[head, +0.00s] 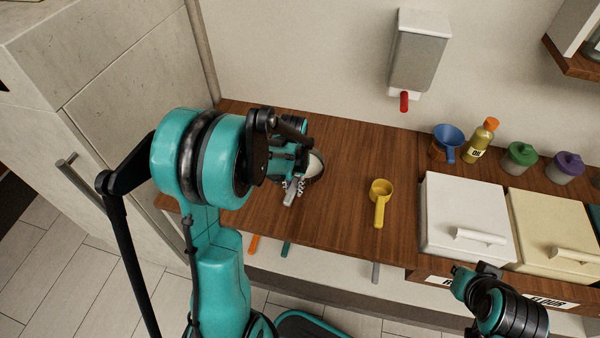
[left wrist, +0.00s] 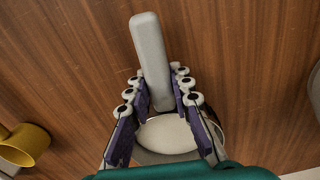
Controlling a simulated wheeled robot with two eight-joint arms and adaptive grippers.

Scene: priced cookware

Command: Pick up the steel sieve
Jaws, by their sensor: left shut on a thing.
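The steel sieve shows in the head view (head: 315,166) as a pale round bowl at the left part of the wooden counter. In the left wrist view its light grey handle (left wrist: 151,58) points away between the fingers, and its round bowl (left wrist: 166,136) lies nearer my palm. My left gripper (head: 295,185) is shut on the handle, with a finger on each side; it also shows in the left wrist view (left wrist: 158,88). I cannot tell whether the sieve touches the counter. My right gripper (head: 474,279) is at the lower right, its fingers not clear.
A yellow scoop (head: 380,197) lies on the wooden counter (head: 338,225) right of the sieve. Farther right are a white bin (head: 465,205), a cream bin (head: 550,225), a blue funnel (head: 449,137) and an oil bottle (head: 480,142). A dispenser (head: 419,50) hangs on the wall.

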